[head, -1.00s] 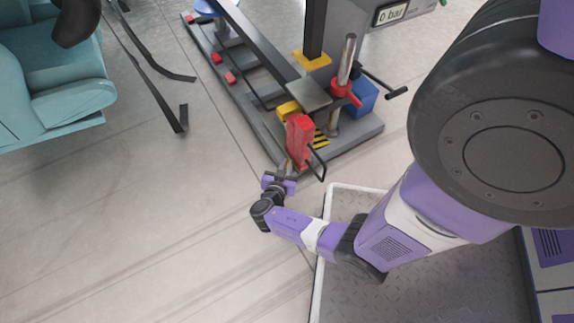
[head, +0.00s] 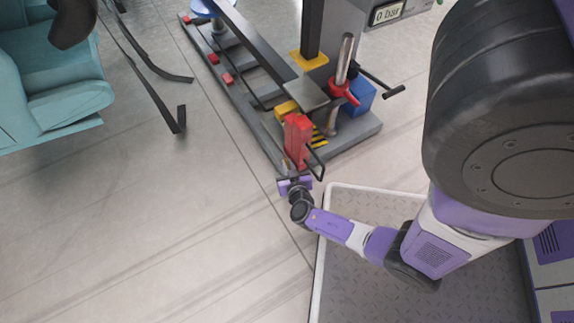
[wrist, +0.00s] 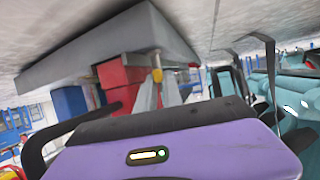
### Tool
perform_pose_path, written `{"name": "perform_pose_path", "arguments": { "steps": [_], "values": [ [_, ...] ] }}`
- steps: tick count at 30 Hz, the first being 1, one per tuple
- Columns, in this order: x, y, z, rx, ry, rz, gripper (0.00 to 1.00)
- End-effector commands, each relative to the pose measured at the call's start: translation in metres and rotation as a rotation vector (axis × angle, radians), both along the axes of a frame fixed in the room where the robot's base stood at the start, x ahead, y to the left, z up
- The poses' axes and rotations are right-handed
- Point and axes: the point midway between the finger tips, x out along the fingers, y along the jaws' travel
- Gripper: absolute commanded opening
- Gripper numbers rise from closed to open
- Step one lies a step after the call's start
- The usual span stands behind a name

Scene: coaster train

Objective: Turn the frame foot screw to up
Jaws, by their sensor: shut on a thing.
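My gripper (head: 296,180) is low beside the near end of the grey frame, just below the red block (head: 297,140). In the wrist view my gripper's pale fingers (wrist: 158,90) are closed together on a small brass-yellow piece (wrist: 157,72), which I take to be the frame foot screw. It sits at the edge of the grey frame plate (wrist: 90,65), next to the red block. In the head view the screw is hidden behind my gripper and the red block. I cannot tell how far the screw is turned.
A blue box (head: 358,96) and a red-collared post (head: 344,70) stand on the frame base. A teal seat (head: 65,95) is at the upper left. The floor left of my gripper is clear.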

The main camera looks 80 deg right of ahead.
Motion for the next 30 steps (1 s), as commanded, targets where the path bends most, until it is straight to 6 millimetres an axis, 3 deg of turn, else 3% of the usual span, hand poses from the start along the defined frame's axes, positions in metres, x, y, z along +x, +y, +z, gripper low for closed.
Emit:
{"name": "perform_pose_path", "arguments": {
  "steps": [14, 15, 16, 25, 30],
  "values": [
    [0.0, 0.0, -0.001, 0.001, 0.0, 0.016, 0.0],
    [0.0, 0.0, 0.0, 0.001, 0.0, 0.016, 0.19],
    [0.0, 0.0, 0.0, 0.001, 0.0, 0.016, 0.2],
    [-0.001, 0.001, 0.001, 0.0, -0.001, 0.015, 0.2],
    [-0.007, 0.015, 0.009, 0.0, 0.002, 0.018, 0.2]
  ]
}}
